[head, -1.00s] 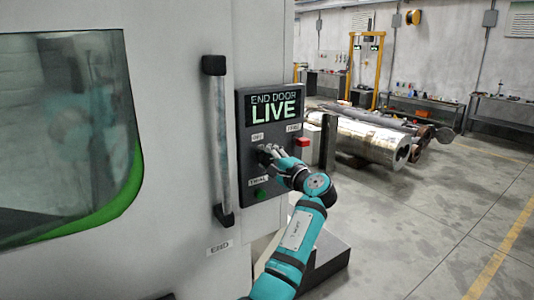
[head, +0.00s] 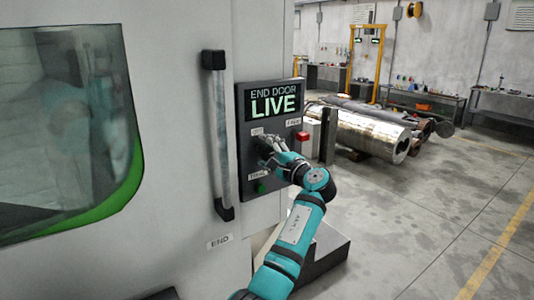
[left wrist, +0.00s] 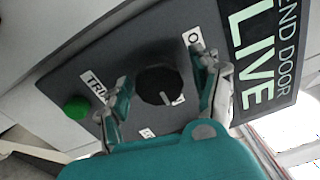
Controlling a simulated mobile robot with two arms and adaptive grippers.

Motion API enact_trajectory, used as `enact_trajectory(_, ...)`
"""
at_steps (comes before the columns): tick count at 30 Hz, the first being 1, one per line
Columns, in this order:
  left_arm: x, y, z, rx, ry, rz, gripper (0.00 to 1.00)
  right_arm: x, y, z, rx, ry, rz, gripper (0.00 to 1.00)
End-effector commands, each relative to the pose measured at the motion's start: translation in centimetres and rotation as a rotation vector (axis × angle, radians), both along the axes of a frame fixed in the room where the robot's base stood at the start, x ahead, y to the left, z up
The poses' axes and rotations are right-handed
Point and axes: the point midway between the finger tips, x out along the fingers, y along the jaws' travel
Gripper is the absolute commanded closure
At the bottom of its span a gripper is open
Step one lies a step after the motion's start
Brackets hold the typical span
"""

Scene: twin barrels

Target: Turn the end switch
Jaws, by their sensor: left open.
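The dark control panel (head: 272,185) on the machine carries a lit display (head: 273,102) reading "END DOOR LIVE". The end switch is a round black knob (left wrist: 160,86) with a pale pointer mark, seen in the left wrist view below the display. Labels, one reading "TRIAL" (left wrist: 96,88), surround it. My left gripper (head: 266,148) is at the knob in the head view and hides most of it. In the left wrist view the left gripper (left wrist: 164,80) is open, with a finger on either side of the knob. Whether the fingers touch it I cannot tell. My right gripper is out of view.
A green button (left wrist: 76,107) sits on the panel near the "TRIAL" label. A red part (head: 303,137) is at the panel's right edge. A vertical door handle (head: 220,140) stands left of the panel. Metal cylinders (head: 360,135) lie behind; the floor at right is clear.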

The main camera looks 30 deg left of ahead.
Motion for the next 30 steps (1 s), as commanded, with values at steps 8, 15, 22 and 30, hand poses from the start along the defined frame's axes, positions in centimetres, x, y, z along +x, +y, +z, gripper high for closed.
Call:
enact_trajectory(8, -0.3, -1.1, -0.1, -0.001, -0.001, -0.003, 0.35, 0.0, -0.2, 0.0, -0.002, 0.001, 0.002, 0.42)
enact_trajectory(15, -2.2, -5.5, -0.3, -0.002, -0.001, -0.004, 0.35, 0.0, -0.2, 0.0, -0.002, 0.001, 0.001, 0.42)
enact_trajectory(22, -3.8, -9.4, -0.4, -0.001, 0.001, -0.003, 0.35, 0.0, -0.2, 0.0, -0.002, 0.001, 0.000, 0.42)
enact_trajectory(30, -4.6, -11.1, -0.4, 0.000, 0.000, 0.000, 0.35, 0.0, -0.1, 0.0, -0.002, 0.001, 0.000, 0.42)
